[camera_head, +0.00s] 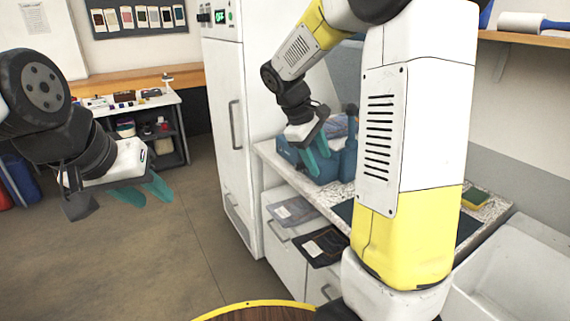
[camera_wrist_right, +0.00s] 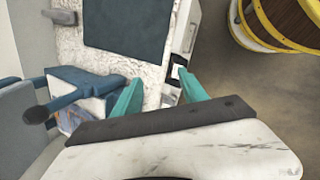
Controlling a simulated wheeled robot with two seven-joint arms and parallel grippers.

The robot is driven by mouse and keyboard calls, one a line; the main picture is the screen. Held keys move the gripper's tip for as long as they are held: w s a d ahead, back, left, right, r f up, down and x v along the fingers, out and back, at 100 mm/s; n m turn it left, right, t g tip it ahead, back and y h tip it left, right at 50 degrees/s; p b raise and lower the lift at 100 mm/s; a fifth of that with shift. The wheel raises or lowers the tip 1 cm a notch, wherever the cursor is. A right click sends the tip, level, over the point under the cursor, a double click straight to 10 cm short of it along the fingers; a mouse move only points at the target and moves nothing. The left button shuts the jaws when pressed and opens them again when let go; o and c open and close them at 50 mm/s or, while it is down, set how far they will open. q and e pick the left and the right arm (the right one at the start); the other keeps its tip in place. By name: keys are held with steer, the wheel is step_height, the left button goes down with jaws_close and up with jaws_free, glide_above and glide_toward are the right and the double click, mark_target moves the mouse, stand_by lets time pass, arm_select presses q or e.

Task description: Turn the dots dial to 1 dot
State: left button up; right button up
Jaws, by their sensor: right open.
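I cannot make out a dots dial in either view. A blue box-like item (camera_head: 338,160) with a dark-knobbed upright handle (camera_head: 351,120) stands on the speckled counter; it also shows in the right wrist view (camera_wrist_right: 88,82). My right gripper (camera_head: 314,158) is open and empty, just in front of this blue item in the head view. In the right wrist view its teal fingers (camera_wrist_right: 158,78) are apart, over the counter edge. My left gripper (camera_head: 143,190) is at the left, over the floor, with its teal fingers apart and empty.
A tall white cabinet (camera_head: 225,120) with a green-lit display (camera_head: 220,16) stands left of the counter (camera_head: 275,158). A yellow-rimmed round wooden thing (camera_head: 255,308) is low in front. The floor at left is clear.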

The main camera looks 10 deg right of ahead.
steer(key=w+f+n+h, duration=0.3)
steer(key=w+f, duration=0.1)
steer(key=w, duration=0.4)
steer(key=n+t+h, duration=0.5)
steer(key=n+h, duration=0.4)
steer(key=n, duration=0.1)
glide_toward(299, 166)
steer(key=d, duration=0.1)
steer(key=shift+w+x, duration=0.2)
steer(key=shift+x, duration=1.65)
steer(key=shift+w+x, duration=0.2)
steer(key=shift+x, duration=1.65)
steer(key=shift+a, duration=0.1)
jaws_close()
